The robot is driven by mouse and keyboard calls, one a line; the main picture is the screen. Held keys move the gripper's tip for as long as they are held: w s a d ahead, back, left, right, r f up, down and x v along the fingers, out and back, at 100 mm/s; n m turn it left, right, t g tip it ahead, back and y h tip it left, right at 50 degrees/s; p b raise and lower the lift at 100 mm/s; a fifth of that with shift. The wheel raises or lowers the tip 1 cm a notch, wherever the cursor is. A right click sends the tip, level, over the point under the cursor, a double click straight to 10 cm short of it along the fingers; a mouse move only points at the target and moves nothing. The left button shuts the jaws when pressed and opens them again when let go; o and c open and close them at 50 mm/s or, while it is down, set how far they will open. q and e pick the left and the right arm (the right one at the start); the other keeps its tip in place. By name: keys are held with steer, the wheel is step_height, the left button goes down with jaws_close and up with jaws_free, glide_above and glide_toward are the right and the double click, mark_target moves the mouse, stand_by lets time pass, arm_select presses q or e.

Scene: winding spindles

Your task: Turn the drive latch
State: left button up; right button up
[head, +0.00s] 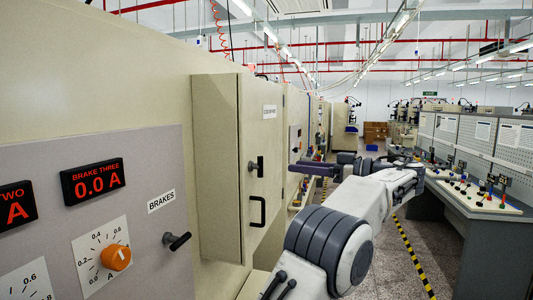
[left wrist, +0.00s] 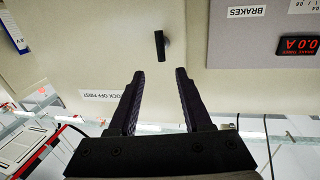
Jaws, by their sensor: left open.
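A black latch (head: 259,166) stands out from the beige cabinet door, its bar upright, below a small white label. It also shows in the left wrist view (left wrist: 160,47), straight up the picture from the gap between my fingers. My left gripper (head: 297,167) is to the right of the latch in the head view, at about its height, fingers pointing left. In the left wrist view its two dark fingers (left wrist: 160,72) are spread, with nothing between them, and do not touch the latch. My right gripper is out of view.
A black pull handle (head: 257,211) sits below the latch. A grey brake panel (head: 140,270) with an orange knob (head: 116,257) and its own black handle (head: 176,241) is at left. A workbench (head: 470,196) stands at right, beyond clear floor.

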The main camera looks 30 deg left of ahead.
mark_target(260, 167)
arm_select(q)
steer(key=a+p, duration=0.3)
steer(key=a, duration=0.7)
steer(key=shift+s+a+r+p, duration=0.15)
steer(key=shift+s+a+p, duration=0.1)
steer(key=shift+s+p, duration=0.1)
jaws_close()
